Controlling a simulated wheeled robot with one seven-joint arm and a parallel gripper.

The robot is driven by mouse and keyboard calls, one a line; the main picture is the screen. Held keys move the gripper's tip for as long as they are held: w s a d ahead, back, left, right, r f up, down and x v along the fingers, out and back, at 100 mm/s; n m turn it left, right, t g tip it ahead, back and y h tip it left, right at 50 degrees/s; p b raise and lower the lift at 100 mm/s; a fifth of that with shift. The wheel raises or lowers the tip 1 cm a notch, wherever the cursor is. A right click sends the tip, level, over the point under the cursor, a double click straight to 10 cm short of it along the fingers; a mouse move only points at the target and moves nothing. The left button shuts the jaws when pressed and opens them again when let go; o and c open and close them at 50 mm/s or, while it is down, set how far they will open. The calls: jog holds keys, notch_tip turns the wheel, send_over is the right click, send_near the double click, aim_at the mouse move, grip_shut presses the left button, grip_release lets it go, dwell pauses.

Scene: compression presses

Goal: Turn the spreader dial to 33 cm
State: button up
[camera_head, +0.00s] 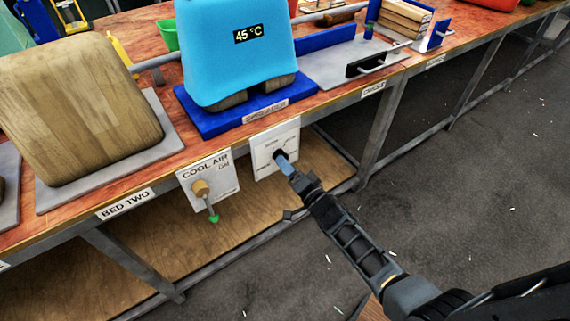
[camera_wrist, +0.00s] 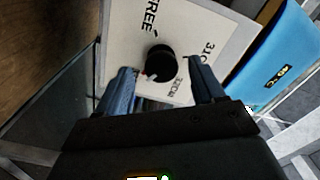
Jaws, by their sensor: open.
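The spreader dial is a round black knob (camera_wrist: 161,58) on a white panel (camera_wrist: 125,40) in the wrist view. A pale mark with some red shows at the knob's lower left edge. "FREE" is printed above the knob, "31C..." to its right, and a smaller, partly hidden label that I cannot read surely lies below right. In the head view the white panel (camera_head: 262,147) hangs on the bench front, its print too small to read. My gripper (camera_head: 281,161) is open at the panel. In the wrist view its fingers (camera_wrist: 163,70) stand either side of the knob, with gaps visible.
A "COOL AIR" panel (camera_head: 221,171) with a wooden knob and green-tipped lever hangs close on the left. A blue form (camera_head: 238,60) reading 45 °C stands above on the bench. A wooden block (camera_head: 75,110) is further left. The floor (camera_head: 450,200) at right is clear.

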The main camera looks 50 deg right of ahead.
jog(key=v, duration=0.5)
jog(key=shift+s+a, duration=0.1)
jog(key=shift+s, duration=0.2)
jog(key=s+a+r+n+y, duration=0.1)
jog(key=s+a+r+n, duration=0.25)
jog(key=s, duration=0.25)
jog(key=s+a+r+n+g+y, duration=0.1)
jog(key=s+a+r+n, duration=0.1)
jog(key=s+a, duration=0.3)
jog(key=s+a+r+n+y, duration=0.1)
jog(key=s+a+r+n, duration=0.2)
jog(key=s, duration=0.4)
jog(key=s+a+r+n+y, duration=0.1)
jog(key=s+a+r+n, duration=0.2)
jog(key=r, duration=0.5)
jog(key=s+a+r+n+g+y, duration=0.1)
jog(key=s+a+r+n, duration=0.3)
jog(key=s+r, duration=0.4)
jog(key=shift+s+a+r+g, duration=0.3)
jog(key=shift+a+r, duration=0.35)
jog(key=shift+a, duration=0.25)
